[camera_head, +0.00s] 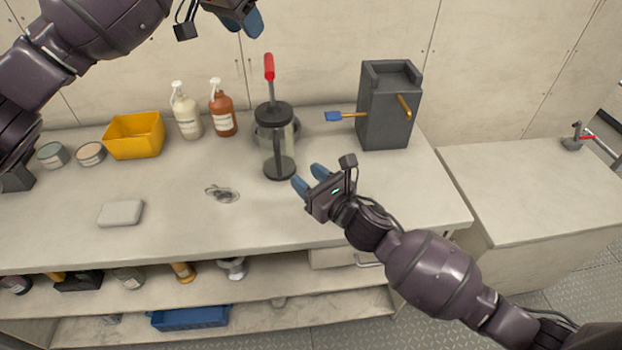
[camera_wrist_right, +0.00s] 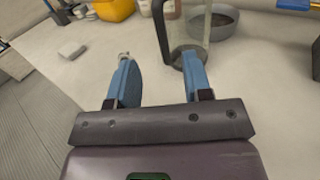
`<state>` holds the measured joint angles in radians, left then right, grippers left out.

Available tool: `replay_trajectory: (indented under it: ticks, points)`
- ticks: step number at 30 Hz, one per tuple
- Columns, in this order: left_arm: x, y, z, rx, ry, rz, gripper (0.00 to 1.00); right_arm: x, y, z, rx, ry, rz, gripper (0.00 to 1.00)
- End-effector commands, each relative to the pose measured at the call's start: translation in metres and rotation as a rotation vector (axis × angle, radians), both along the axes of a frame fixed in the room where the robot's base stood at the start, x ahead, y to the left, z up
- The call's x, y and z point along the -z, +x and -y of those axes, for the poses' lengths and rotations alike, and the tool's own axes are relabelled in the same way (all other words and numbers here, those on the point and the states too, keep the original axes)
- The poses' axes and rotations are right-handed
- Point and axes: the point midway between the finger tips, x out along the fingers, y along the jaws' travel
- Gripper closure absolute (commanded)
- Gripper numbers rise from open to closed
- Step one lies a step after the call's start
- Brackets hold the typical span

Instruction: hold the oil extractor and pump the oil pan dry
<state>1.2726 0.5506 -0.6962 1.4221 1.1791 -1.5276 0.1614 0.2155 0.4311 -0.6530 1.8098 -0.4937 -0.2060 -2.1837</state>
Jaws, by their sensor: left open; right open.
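The oil extractor (camera_head: 278,145) stands upright on the counter, a clear cylinder with a black cap and base and a red handle (camera_head: 269,67) raised on top. A grey round pan (camera_head: 262,134) sits behind it, partly hidden; it also shows in the right wrist view (camera_wrist_right: 222,24). My right gripper (camera_head: 310,178) is open and empty, just right of and in front of the extractor's base. In the right wrist view the extractor (camera_wrist_right: 187,35) is beyond the fingertips. My left gripper (camera_head: 243,22) is open and empty, above and a little left of the red handle.
A dark grey block (camera_head: 385,115) with an orange-handled blue brush stands to the right. Two pump bottles (camera_head: 223,108), a yellow bin (camera_head: 134,136) and tins stand at the left. A grey bar (camera_head: 121,213) and a dark coil (camera_head: 222,193) lie on the counter, whose front is mostly clear.

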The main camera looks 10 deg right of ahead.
Motion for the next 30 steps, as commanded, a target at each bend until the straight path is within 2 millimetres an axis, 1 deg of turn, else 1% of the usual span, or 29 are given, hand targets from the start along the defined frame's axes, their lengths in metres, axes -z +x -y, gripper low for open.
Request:
replay_trajectory:
  ticks: [5,12,18,24,30]
  points:
    - [0.000,0.000,0.000,0.000,0.000,0.000,0.57,-0.001,0.019,-0.013,0.000,0.002,0.001,0.54]
    - [0.000,0.000,0.000,0.000,0.000,0.000,0.57,-0.001,0.051,-0.034,0.000,0.005,-0.001,0.54]
    - [0.000,0.000,0.000,0.000,0.000,0.000,0.57,-0.001,0.073,-0.048,0.001,0.002,-0.002,0.54]
    - [0.000,0.000,0.000,0.000,0.000,0.000,0.57,0.000,0.083,-0.056,0.000,0.002,-0.002,0.54]
    - [0.000,0.000,0.000,0.000,0.000,0.000,0.57,0.000,0.085,-0.057,0.000,0.002,-0.002,0.54]
